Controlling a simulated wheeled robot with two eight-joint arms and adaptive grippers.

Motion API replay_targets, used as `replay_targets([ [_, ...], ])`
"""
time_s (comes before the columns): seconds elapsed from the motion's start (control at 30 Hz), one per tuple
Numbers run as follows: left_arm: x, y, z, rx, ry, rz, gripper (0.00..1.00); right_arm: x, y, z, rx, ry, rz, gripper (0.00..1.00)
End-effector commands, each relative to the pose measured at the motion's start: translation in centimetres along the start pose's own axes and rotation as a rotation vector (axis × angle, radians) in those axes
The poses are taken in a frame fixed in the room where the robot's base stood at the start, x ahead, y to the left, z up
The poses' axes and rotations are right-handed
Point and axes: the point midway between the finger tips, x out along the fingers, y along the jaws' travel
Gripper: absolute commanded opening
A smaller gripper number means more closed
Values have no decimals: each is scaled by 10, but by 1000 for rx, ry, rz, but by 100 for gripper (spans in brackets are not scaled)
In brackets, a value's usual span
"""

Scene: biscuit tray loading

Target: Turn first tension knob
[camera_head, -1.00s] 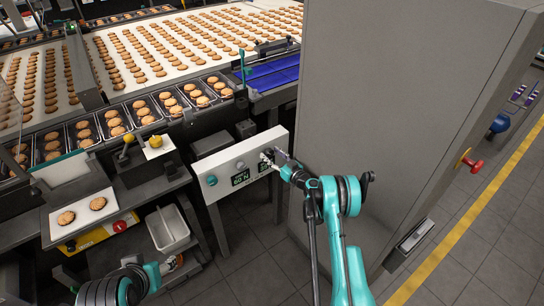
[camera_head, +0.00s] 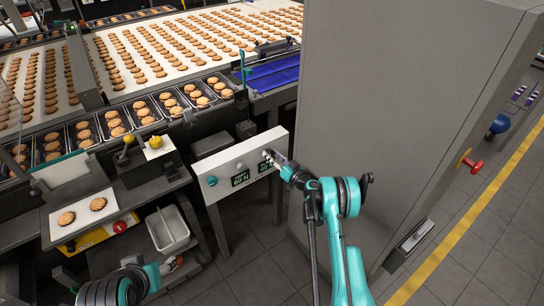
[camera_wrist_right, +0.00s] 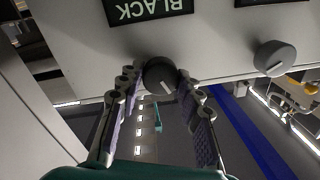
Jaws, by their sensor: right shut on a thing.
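A pale control panel (camera_head: 222,168) stands on legs at the centre of the head view. It carries a teal knob (camera_head: 211,181) at its left, a grey knob (camera_head: 240,165) in the middle and a dark knob at its right end. My right gripper (camera_head: 270,157) is at that right end and mostly covers the dark knob. In the right wrist view the dark knob (camera_wrist_right: 160,75), with a white pointer line, sits between the closed-in fingers. The grey knob (camera_wrist_right: 274,58) is apart from them. My left gripper (camera_head: 174,264) is low in the head view, its fingers unclear.
Green-lit displays (camera_head: 240,179) sit below the knobs; one label (camera_wrist_right: 149,9) reads BLACK, upside down. A biscuit conveyor (camera_head: 130,88), biscuit-filled trays and a side bench with a white bin (camera_head: 168,230) lie left.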

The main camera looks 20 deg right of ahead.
Motion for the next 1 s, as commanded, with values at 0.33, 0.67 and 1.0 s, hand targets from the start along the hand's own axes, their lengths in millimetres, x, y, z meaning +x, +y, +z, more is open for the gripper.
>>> replay_targets([
  [0.33,0,0,0,0,0,0,56,0,0,1,328,21,-2,6],
  [0.67,0,0,0,0,0,0,56,0,1,1,641,42,-3,6],
  [1.0,0,0,0,0,0,0,56,0,1,2,962,62,-4,6],
])
